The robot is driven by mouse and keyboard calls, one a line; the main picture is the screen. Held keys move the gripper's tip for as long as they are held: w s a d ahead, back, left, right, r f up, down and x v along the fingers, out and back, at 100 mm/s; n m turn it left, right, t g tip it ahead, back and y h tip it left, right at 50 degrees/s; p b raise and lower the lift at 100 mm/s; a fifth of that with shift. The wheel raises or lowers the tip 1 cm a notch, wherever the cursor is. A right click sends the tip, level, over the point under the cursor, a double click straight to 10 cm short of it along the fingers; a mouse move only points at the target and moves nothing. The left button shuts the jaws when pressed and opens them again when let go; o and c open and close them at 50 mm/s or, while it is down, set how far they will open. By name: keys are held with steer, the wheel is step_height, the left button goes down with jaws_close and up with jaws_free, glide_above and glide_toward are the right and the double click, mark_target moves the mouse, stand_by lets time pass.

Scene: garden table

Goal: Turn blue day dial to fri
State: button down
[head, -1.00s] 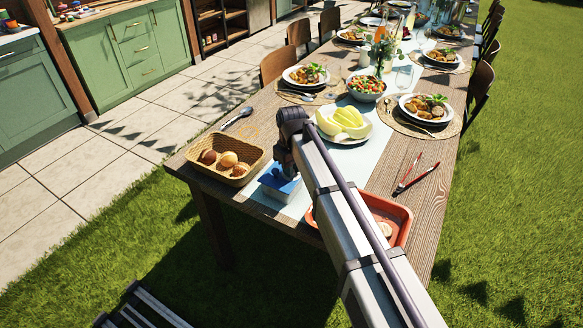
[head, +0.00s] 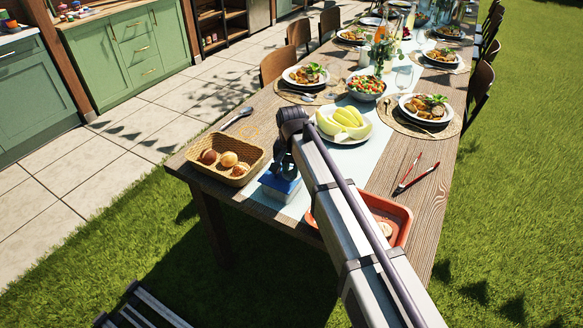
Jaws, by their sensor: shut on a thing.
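The blue day dial (head: 277,184) sits on a pale box-like base (head: 281,196) near the table's front edge, right of the bread basket. Its markings are too small to read, so I cannot tell which day it shows. My gripper (head: 286,174) is down over the dial from above and is shut on it. My own wrist and arm cover the fingertips and part of the dial.
A wicker basket (head: 212,172) with bread rolls is close on the left. An orange tray (head: 401,216) lies right of the dial, partly behind my arm. A plate of yellow melon slices (head: 345,121) stands behind. Red-handled tools (head: 415,177) lie at right.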

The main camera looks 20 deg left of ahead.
mark_target(291, 170)
steer(key=m, duration=0.7)
stand_by(0.5)
steer(key=c, duration=1)
jaws_free()
step_height(291, 170, up, 11)
steer(key=p, duration=1.1)
steer(key=shift+f, duration=0.15)
